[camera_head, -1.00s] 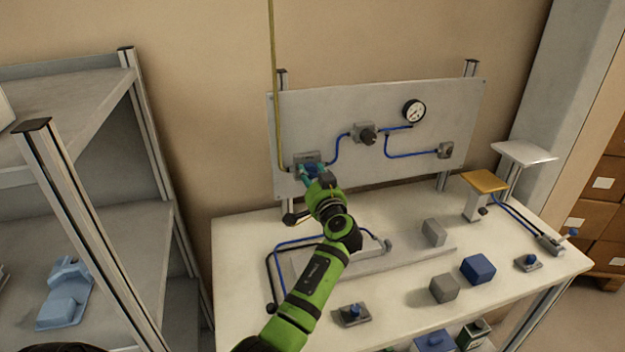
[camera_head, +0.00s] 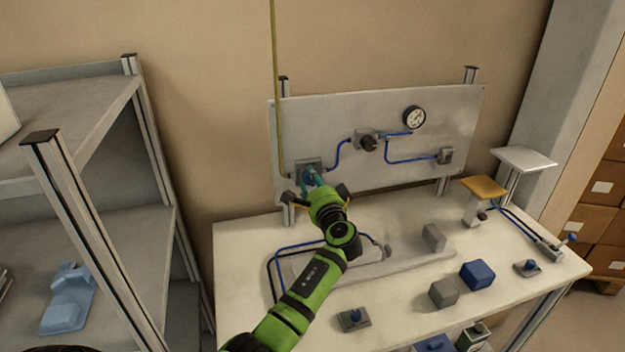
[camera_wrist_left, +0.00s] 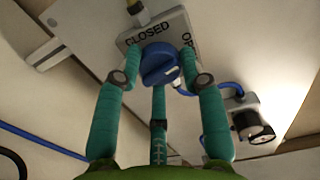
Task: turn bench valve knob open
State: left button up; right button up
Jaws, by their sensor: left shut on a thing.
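The blue valve knob (camera_wrist_left: 160,64) sits on a grey plate (camera_wrist_left: 186,22) lettered "CLOSED" and, partly hidden, "OP". A pale mark shows on the knob's lower right face. In the head view, the knob is mostly hidden behind my teal fingers, at the lower left of the upright grey panel (camera_head: 420,100). My left gripper (camera_head: 309,177) is shut on the knob. In the left wrist view, the fingers of that gripper (camera_wrist_left: 161,68) stand on either side of the knob, with a third finger below. My right gripper is not in view.
Blue pipes link the plate to a black knob (camera_head: 368,143) and a round gauge (camera_head: 414,117) on the panel. Grey blocks (camera_head: 443,293), a blue block (camera_head: 477,274) and a small blue-knobbed valve (camera_head: 354,318) stand on the white bench (camera_head: 400,325). A shelf rack (camera_head: 95,235) stands left.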

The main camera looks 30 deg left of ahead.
pick_arm(q)
jog(key=shift+w+d+r+m+p, duration=0.1)
jog(key=shift+r+m+p, duration=0.15)
jog(key=shift+m, duration=0.4)
jog(key=shift+w+r+m+p, duration=0.1)
jog(key=shift+r+m+p, duration=0.1)
jog(key=shift+m, duration=0.45)
jog(key=shift+f, duration=0.1)
jog(key=o, duration=1.1)
jog(key=shift+c, duration=0.2)
jog(key=shift+o, duration=0.4)
jog(key=shift+w+d+f, duration=0.1)
jog(key=shift+f, duration=0.2)
jog(key=v, duration=1.2)
